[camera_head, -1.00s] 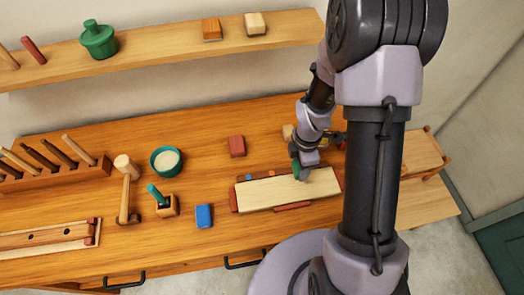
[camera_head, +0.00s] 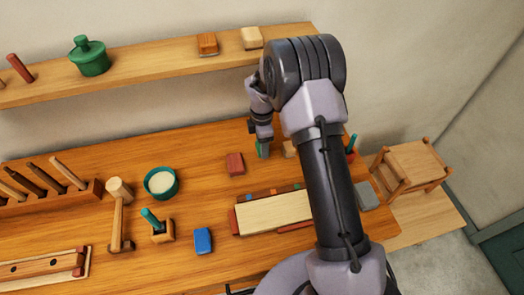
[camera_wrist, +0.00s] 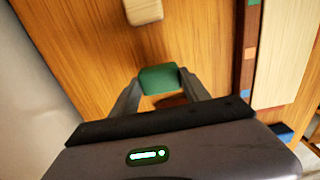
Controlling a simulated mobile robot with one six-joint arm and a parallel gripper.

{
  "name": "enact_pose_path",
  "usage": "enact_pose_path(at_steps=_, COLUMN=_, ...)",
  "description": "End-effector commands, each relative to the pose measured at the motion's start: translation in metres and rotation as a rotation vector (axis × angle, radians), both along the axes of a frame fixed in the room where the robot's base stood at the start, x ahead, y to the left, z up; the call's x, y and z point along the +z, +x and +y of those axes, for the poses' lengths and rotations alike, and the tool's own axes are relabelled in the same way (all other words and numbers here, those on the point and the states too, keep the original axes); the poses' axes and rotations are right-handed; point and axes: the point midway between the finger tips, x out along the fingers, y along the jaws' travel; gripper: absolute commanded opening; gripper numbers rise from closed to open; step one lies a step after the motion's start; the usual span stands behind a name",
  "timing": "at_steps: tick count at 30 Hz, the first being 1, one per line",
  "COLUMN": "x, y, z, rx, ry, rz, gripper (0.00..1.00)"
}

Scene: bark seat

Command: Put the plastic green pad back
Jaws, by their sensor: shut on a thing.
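My gripper (camera_head: 262,152) is shut on the green pad (camera_head: 262,147), near the back edge of the workbench. The pad is a small green block. In the wrist view the green pad (camera_wrist: 159,78) sits between my two fingertips. A reddish-brown block (camera_head: 235,164) lies on the bench to the left of my gripper, and a tan block (camera_head: 289,149) lies to its right. I cannot tell whether the pad touches the bench top.
A pale board (camera_head: 270,213) in a wooden frame lies in front. A blue block (camera_head: 203,241), a teal bowl (camera_head: 161,182) and a mallet (camera_head: 118,210) are to the left. A wall shelf (camera_head: 150,71) runs above the bench back. Bench top between the bowl and reddish-brown block is clear.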

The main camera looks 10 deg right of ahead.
Motion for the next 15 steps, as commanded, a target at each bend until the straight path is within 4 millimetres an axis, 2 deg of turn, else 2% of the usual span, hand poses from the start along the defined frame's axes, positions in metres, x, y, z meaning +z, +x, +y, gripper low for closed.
enact_pose_path(at_steps=6, x=-0.036, y=0.000, z=0.000, rx=0.001, ry=0.000, rz=0.002, gripper=0.22)
enact_pose_path(at_steps=15, x=-0.037, y=0.001, z=0.000, rx=0.000, ry=0.000, rz=0.000, gripper=0.22)
